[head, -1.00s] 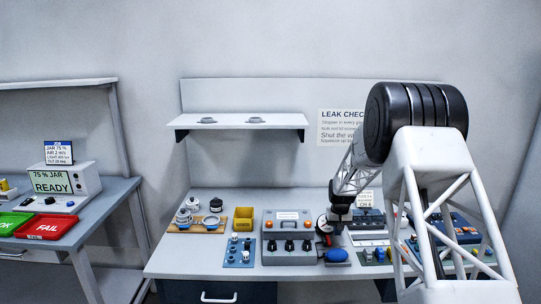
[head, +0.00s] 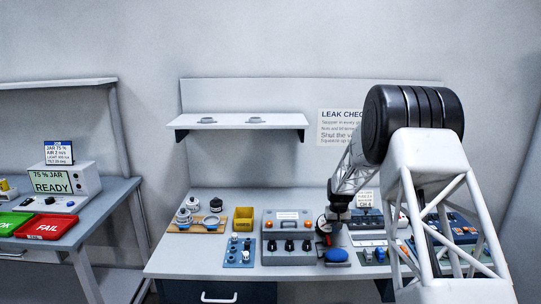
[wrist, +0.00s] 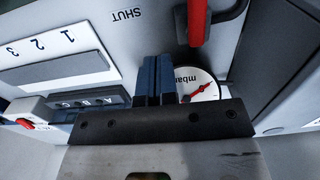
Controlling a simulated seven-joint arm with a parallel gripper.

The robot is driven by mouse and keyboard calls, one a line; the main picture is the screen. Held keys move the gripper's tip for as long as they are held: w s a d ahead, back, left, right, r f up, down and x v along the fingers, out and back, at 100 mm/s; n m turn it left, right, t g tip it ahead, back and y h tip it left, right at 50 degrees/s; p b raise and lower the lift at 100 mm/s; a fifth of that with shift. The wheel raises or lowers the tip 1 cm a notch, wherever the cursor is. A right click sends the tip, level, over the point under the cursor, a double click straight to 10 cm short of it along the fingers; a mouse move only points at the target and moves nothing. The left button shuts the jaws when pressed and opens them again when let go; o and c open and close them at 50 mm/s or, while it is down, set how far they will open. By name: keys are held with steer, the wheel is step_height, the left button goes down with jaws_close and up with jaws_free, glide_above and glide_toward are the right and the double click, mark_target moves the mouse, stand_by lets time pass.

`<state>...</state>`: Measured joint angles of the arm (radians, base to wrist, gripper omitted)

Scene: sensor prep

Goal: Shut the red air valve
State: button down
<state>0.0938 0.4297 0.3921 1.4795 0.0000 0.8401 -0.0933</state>
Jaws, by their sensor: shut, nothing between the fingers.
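The red air valve's lever (wrist: 197,24) shows at the top of the wrist view, on a pale panel beside an upside-down SHUT label (wrist: 127,15). A round gauge (wrist: 205,88) marked mbar, with a red needle, lies below it, partly hidden by my fingers. My gripper (wrist: 153,62) is shut and empty, its dark blue fingertips apart from the lever in the picture. In the head view my gripper (head: 338,220) is over the bench beside the grey box; a bit of red shows below it, too small to read the lever's position.
A grey box with black knobs (head: 289,250) stands left of my gripper, a blue rounded piece (head: 337,256) in front. My arm hides part of the bench's right side.

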steer(key=shift+r, duration=0.2)
steer(key=shift+a+r, duration=0.15)
steer(key=shift+r, duration=1.25)
steer(key=shift+a+r, duration=0.15)
steer(key=shift+r, duration=1.25)
steer(key=shift+r, duration=0.1)
